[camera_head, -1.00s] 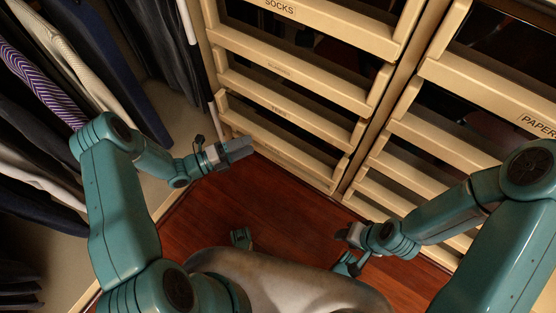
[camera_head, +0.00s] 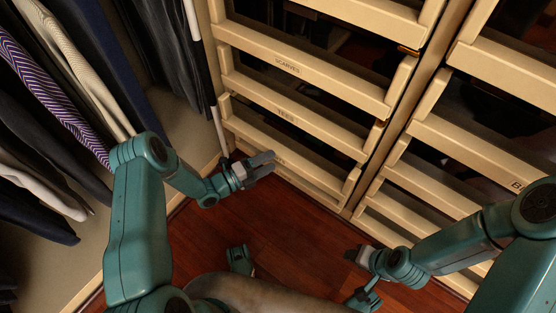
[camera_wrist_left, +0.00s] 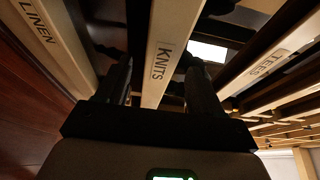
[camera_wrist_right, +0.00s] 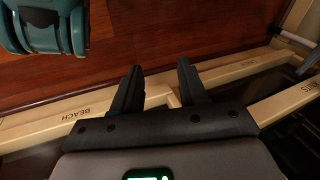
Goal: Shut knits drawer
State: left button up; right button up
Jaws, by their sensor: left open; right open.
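The knits drawer is a pale wooden front (camera_head: 318,178) low in the left drawer column. Its label is partly covered by my left gripper (camera_head: 264,166) in the head view. In the left wrist view the front labelled KNITS (camera_wrist_left: 160,55) shows between the two spread fingers of my left gripper (camera_wrist_left: 158,72). I cannot tell whether either finger touches it, or how far the drawer stands out. My right gripper (camera_head: 360,255) is open and empty over the floor by the right column. It also shows in the right wrist view (camera_wrist_right: 158,68).
TEES (camera_head: 290,118) and SCARVES (camera_head: 290,68) fronts are above; LINEN (camera_wrist_left: 50,35) is beside KNITS in the left wrist view. Another drawer column (camera_head: 470,140) stands right. Hanging clothes (camera_head: 60,100) fill the left. Red wooden floor (camera_head: 290,230) lies clear before the drawers.

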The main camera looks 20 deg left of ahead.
pick_arm(q)
jog(key=shift+b+x, duration=0.45)
jog(key=shift+x, duration=1.65)
pick_arm(e)
jog(key=shift+w+d+f, duration=0.1)
jog(key=shift+w+f, duration=0.45)
jog(key=shift+f, duration=0.1)
pick_arm(q)
grip_shut()
jog(key=shift+d, duration=0.1)
